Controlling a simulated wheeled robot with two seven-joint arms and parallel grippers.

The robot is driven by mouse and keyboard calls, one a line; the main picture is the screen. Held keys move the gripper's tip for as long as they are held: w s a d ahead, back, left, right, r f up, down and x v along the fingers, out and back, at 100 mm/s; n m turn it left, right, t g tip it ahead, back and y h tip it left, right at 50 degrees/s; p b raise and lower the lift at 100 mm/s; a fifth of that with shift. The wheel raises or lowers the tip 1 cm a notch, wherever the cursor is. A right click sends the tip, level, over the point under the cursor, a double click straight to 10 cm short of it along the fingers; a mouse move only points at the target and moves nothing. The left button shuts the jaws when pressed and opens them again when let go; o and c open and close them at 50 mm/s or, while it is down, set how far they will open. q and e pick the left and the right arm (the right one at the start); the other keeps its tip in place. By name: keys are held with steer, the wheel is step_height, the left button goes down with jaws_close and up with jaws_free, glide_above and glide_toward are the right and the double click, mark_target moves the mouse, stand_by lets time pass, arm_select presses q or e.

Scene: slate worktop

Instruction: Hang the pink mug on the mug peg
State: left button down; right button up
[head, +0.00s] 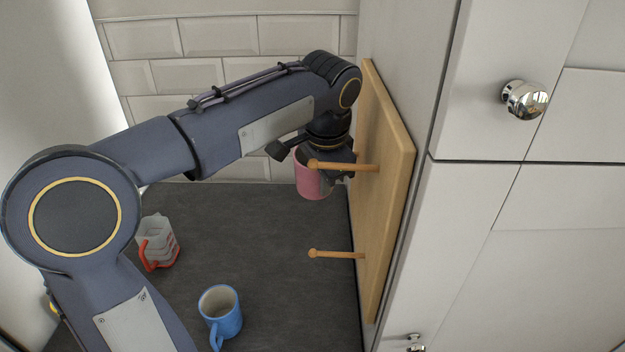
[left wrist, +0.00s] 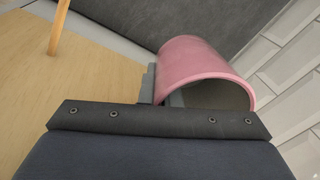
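The pink mug (head: 312,184) is in my left gripper (head: 338,175), beside the wooden peg board (head: 390,200) and apparently off the worktop. In the left wrist view the pink mug (left wrist: 190,62) shows its rim and open mouth; a grey finger is against its left side, and its handle is not clear. The fingertips are mostly hidden in both views. An upper wooden peg (head: 345,166) crosses in front of the mug and gripper in the head view; I cannot tell whether they touch. A lower peg (head: 338,254) is bare. My right gripper is out of view.
White cabinets (head: 490,230) stand right of the board. A tiled wall (head: 220,37) is behind.

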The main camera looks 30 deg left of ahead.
arm_select(q)
steer(key=shift+w+d+f, duration=0.25)
steer(key=shift+d, duration=0.35)
steer(key=shift+w+d+f, duration=0.2)
steer(key=shift+d+f, duration=0.05)
steer(key=shift+d, duration=0.3)
steer(key=shift+d+f, duration=0.1)
steer(key=c, duration=1.6)
jaws_free()
steer(key=r+p, duration=0.1)
steer(key=r, duration=0.1)
steer(key=a+r+p, duration=0.1)
steer(key=p, duration=0.1)
steer(key=a+r+p, duration=0.1)
steer(key=r+p, duration=0.1)
steer(key=shift+s+r, duration=0.35)
steer(key=shift+s+a+r+p, duration=0.15)
steer(key=shift+a+r+p, duration=0.1)
steer(key=shift+r+p, duration=0.15)
steer(key=shift+f, duration=0.15)
